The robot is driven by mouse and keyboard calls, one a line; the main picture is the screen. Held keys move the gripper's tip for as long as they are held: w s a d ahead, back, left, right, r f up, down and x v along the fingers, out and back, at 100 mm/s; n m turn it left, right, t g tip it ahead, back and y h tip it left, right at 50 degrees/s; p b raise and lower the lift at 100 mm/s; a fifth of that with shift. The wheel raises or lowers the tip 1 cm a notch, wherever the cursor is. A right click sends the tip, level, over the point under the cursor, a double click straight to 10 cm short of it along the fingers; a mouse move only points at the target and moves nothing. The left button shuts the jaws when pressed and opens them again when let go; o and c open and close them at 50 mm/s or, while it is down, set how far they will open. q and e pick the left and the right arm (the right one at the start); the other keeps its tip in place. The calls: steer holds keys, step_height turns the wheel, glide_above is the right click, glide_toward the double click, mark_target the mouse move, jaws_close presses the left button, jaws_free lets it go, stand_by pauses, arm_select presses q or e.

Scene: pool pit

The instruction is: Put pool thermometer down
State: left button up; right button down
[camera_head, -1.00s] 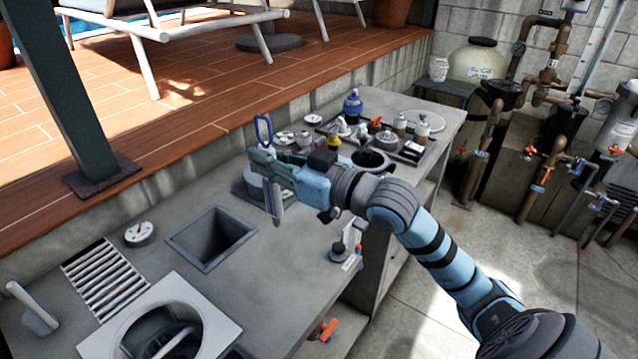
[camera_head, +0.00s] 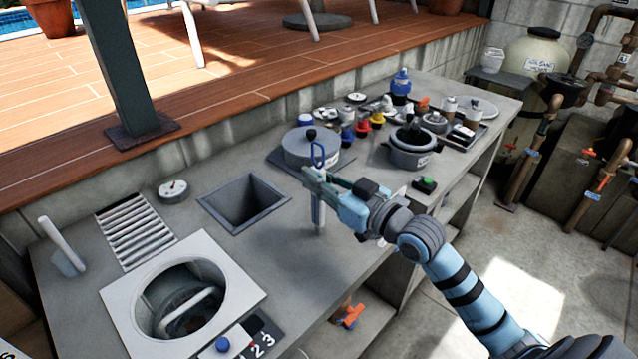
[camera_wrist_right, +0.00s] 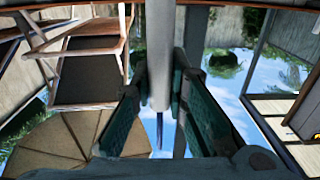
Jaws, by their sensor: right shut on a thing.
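The pool thermometer (camera_head: 318,211) is a pale grey tube with a blue loop on top. My right gripper (camera_head: 313,179) is shut on it just below the loop, and the tube hangs nearly upright over the grey counter (camera_head: 350,258). Its lower end is close to the counter top; I cannot tell whether it touches. In the right wrist view the tube (camera_wrist_right: 160,55) stands between the two green-grey fingers. My left gripper is not in view.
A square opening (camera_head: 245,204) lies left of the thermometer. A lidded grey pot (camera_head: 300,150) stands behind it, and another (camera_head: 408,156) stands to the right with a small green-and-black item (camera_head: 425,184). A round gauge (camera_head: 173,190) and slotted grate (camera_head: 135,232) are further left.

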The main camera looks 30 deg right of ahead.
steer(key=shift+r, duration=0.1)
steer(key=c, duration=1.6)
jaws_free()
